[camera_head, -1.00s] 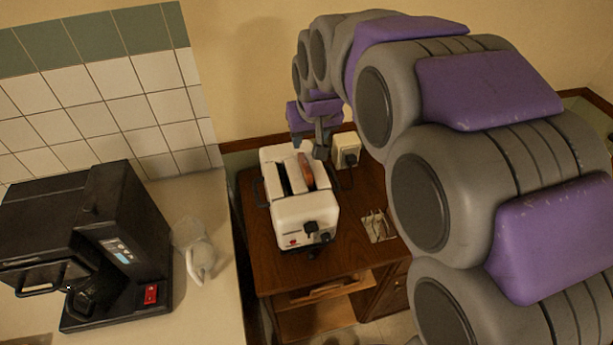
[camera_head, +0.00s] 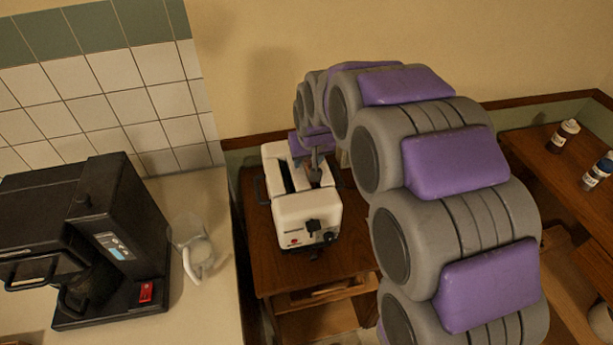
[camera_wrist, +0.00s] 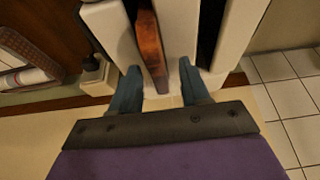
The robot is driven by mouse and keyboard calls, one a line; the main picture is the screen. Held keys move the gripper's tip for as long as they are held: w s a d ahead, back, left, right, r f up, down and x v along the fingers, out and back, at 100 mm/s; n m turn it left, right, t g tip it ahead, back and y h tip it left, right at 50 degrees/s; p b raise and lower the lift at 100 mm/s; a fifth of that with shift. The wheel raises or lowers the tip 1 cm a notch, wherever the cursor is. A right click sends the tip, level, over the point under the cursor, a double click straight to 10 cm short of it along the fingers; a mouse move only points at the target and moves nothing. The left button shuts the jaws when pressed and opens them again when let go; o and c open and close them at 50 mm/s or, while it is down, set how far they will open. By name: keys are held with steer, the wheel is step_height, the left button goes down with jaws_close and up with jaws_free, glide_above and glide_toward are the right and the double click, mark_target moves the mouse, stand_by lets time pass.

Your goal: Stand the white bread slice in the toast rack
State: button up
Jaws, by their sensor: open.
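A bread slice (camera_wrist: 151,52) stands in one slot of the white toaster (camera_head: 307,218), with its browned edge up. In the wrist view my gripper (camera_wrist: 158,86) is open, with one blue finger on each side of the slice's near end; whether either touches it I cannot tell. In the head view my gripper (camera_head: 316,160) is at the toaster's far end, partly hidden by my arm. The small wire rack on the wooden cabinet, seen a second ago, is now hidden behind my arm.
The toaster stands on a wooden cabinet (camera_head: 262,262). Left on the counter (camera_head: 205,300) are a black coffee machine (camera_head: 115,235) and a clear jug (camera_head: 193,250). Two small bottles (camera_head: 563,136) (camera_head: 598,172) stand on a wooden surface at right.

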steer(key=shift+w+d+f, duration=0.1)
steer(key=shift+w+f, duration=0.05)
steer(key=shift+f, duration=0.35)
steer(key=shift+c, duration=0.3)
